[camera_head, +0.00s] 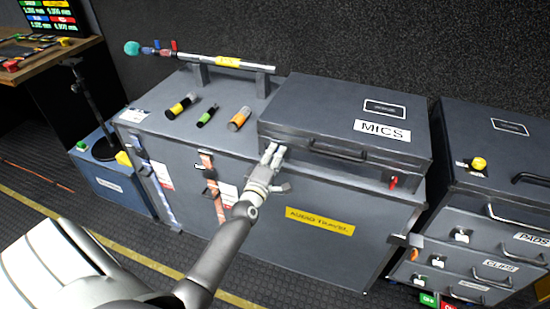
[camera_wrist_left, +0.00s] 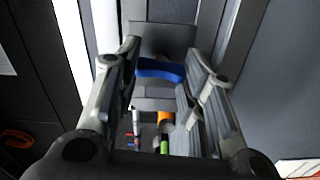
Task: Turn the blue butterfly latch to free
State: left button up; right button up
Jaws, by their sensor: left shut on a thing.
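The blue butterfly latch (camera_wrist_left: 160,68) shows in the left wrist view between my two fingers, as a blue bar against grey metal. My left gripper (camera_head: 272,152) is at the front left of the grey MICS case (camera_head: 300,98) in the head view, with its fingers close together. It is shut on the blue latch, and the fingers hide the latch in the head view. The gripper also shows in the left wrist view (camera_wrist_left: 163,58). A red latch (camera_head: 393,182) sits on the case front at the right. My right gripper is not in view.
The case stands on a large grey trunk (camera_head: 330,222). Several banded cylinders, one orange (camera_head: 239,118), lie left of the case. A pole (camera_head: 220,62) rests behind them on supports. A drawer cabinet (camera_head: 475,215) stands at the right. The case lid is closed.

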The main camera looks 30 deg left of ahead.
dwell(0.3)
pick_arm(q)
jog(key=o, duration=1)
jog(key=shift+s, duration=0.1)
jog(key=v, duration=1.1)
jog(key=shift+s+d, duration=0.15)
jog(key=shift+s, duration=0.25)
